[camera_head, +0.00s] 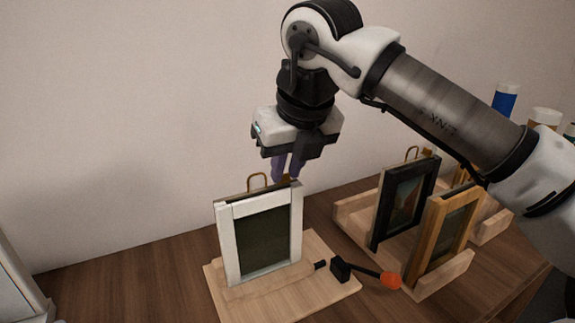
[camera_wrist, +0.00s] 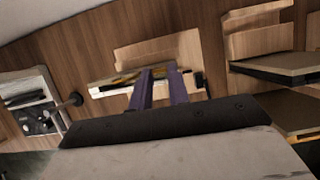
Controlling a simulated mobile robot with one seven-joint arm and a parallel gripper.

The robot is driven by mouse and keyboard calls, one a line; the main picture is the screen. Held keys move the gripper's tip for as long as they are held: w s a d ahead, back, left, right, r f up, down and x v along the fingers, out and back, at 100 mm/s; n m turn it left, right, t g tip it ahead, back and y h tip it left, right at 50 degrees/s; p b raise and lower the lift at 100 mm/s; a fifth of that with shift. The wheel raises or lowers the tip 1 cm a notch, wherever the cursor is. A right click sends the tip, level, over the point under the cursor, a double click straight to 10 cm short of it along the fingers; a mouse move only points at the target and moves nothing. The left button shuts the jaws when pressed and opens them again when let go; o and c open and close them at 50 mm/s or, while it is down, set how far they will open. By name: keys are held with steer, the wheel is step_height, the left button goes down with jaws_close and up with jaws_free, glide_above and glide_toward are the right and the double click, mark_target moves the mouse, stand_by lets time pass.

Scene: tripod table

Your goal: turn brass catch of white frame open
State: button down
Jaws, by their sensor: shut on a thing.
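The white frame (camera_head: 227,245) stands upright on a light wooden stand, its dark panel facing me. A brass loop (camera_head: 257,180) rises behind its top edge. My gripper (camera_head: 288,176) points down at the frame's top right, its purple fingers closed on the brass catch, which is mostly hidden by the fingertips. In the wrist view my two fingers (camera_wrist: 161,70) reach down to the frame's top edge, with brass-coloured parts (camera_wrist: 126,77) just left of them. The catch's exact angle cannot be made out.
The wooden stand (camera_head: 320,290) carries a black clamp with an orange knob (camera_head: 390,280). At right, a wooden rack (camera_head: 352,219) holds a black frame (camera_head: 385,205) and an orange-brown frame (camera_head: 433,235). Bottles (camera_head: 505,99) stand behind. A pale object (camera_head: 18,290) is at far left.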

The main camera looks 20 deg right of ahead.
steer(key=c, duration=1.3)
jaws_free()
